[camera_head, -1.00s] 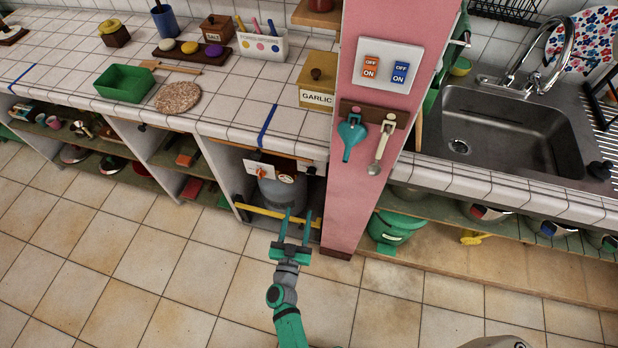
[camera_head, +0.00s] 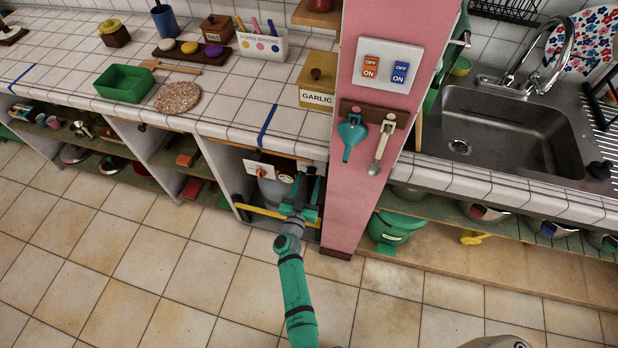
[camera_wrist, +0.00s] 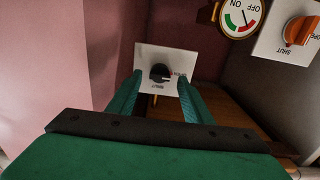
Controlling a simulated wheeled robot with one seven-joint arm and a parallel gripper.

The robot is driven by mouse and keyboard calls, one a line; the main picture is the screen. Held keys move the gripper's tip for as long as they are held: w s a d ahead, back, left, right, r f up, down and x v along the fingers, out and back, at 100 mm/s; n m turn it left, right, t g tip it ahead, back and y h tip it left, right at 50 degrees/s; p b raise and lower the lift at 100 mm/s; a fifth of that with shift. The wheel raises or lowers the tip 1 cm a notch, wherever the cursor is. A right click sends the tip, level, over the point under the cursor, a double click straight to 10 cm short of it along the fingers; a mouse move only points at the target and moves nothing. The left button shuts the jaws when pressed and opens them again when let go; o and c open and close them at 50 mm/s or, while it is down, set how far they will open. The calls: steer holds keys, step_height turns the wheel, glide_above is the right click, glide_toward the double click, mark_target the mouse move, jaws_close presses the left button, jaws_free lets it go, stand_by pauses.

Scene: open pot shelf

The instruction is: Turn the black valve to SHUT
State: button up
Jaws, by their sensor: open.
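The black valve (camera_wrist: 160,72) is a small round knob on a white plate (camera_wrist: 151,59) in the wrist view. The plate's lettering appears upside down, with SHUT below the knob and small lettering to its right. I cannot tell the exact pointing of the knob. My gripper (camera_wrist: 160,84) is open, its green fingers on either side of the knob in the picture; contact cannot be told. In the head view my gripper (camera_head: 309,178) reaches into the bay under the counter, beside the pink pillar, and hides the black valve.
An orange valve (camera_wrist: 300,30) and a dial gauge (camera_wrist: 241,16) are at the upper right of the wrist view. A grey cylinder (camera_head: 272,192) stands in the bay behind a yellow bar (camera_head: 262,212). The pink pillar (camera_head: 352,205) closes the bay on the right.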

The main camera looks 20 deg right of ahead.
steer(key=shift+w+d, duration=0.45)
steer(key=shift+w, duration=0.15)
steer(key=shift+c, duration=0.7)
steer(key=c, duration=0.9)
